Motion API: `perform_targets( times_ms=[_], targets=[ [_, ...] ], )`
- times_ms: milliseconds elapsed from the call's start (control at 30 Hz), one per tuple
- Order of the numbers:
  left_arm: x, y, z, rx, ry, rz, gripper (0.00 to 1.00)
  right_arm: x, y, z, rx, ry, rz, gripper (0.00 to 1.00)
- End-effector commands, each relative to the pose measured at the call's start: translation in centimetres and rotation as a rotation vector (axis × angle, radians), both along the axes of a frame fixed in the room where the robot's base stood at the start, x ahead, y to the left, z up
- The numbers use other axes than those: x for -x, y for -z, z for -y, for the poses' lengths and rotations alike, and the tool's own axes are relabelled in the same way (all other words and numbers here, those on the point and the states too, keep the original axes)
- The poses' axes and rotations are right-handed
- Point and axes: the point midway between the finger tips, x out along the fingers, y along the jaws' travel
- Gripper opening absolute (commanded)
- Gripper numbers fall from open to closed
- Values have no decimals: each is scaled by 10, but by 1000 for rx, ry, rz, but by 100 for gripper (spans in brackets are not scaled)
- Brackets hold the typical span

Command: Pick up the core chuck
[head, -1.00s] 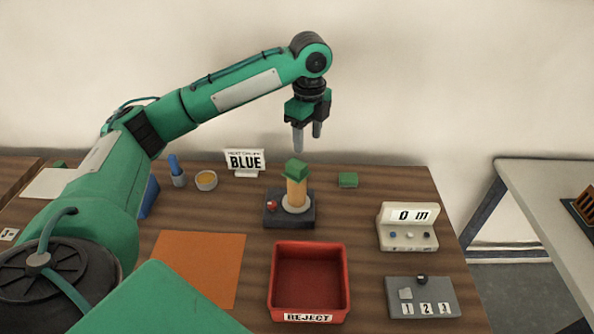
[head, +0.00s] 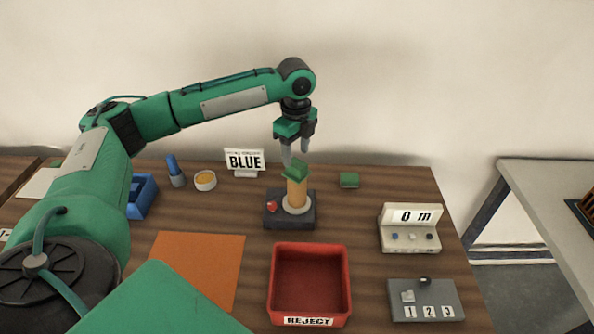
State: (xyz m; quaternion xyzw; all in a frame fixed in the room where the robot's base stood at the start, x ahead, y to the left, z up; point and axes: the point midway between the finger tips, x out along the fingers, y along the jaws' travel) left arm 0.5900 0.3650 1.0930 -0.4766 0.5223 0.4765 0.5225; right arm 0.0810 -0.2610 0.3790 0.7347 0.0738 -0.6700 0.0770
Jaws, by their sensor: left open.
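The cylinder stands on a pale round disc on a dark base unit (head: 275,220) with a red button. I see no clear contact between the fingers and the block. My right gripper is not in view.
A second green block (head: 349,180) lies to the right.

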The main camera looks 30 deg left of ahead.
Motion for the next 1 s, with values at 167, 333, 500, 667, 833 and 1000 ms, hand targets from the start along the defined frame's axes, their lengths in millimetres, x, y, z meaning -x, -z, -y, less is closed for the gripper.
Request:
perform_targets(
  times_ms=[167,333,500,667,833,1000],
  targets=[
    [0,26,2,-1,-1,-4,53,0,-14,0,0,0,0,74],
    [0,42,3,0,0,-1,53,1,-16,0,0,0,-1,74],
    [0,44,3,0,0,0,53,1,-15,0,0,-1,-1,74],
    [0,44,3,0,1,0,33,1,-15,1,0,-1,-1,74],
    [0,43,3,0,1,0,3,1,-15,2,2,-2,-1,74],
    [0,43,3,0,1,0,0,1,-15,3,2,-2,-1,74]
  ],
)
